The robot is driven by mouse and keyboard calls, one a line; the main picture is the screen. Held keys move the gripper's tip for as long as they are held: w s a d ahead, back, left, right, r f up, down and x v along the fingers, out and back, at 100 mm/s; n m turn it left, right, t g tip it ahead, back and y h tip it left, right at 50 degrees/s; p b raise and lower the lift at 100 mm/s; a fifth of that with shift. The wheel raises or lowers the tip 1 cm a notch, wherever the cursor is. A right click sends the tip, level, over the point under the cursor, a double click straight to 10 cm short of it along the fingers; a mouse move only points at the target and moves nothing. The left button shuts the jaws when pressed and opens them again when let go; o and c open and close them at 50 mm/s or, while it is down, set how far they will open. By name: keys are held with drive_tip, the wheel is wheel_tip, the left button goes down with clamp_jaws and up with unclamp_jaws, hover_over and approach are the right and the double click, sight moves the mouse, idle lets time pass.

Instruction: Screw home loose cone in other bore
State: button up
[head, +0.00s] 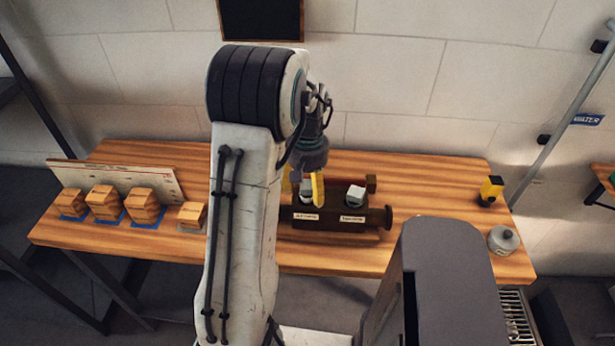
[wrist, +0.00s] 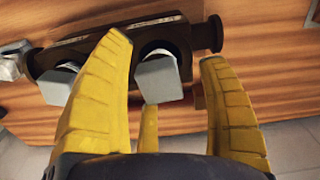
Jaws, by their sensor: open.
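A dark brown body (head: 335,232) with two labelled bores lies on the wooden bench; it also fills the top of the wrist view (wrist: 110,45). A pale grey cone with a squared head (head: 356,196) stands in the right bore, clear of my fingers. A second pale cone (head: 305,195) stands in the left bore; in the wrist view it is the squared head (wrist: 158,78) between my yellow fingers. The other cone (wrist: 57,86) is partly behind one finger there. My gripper (head: 304,187) is open above the left cone. I cannot tell whether its fingers touch it.
Several wooden blocks (head: 142,207) stand on blue pads at the bench's left, before a pale board (head: 150,178). A red part (head: 371,183) lies behind the body. A yellow-black item (head: 490,191) and a grey lidded pot (head: 503,240) stand at right. Bench between body and pot is clear.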

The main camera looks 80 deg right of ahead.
drive_tip(key=shift+f, duration=0.4)
drive_tip(key=c, duration=1.3)
drive_tip(key=m, duration=0.3)
drive_tip(key=shift+m, duration=0.4)
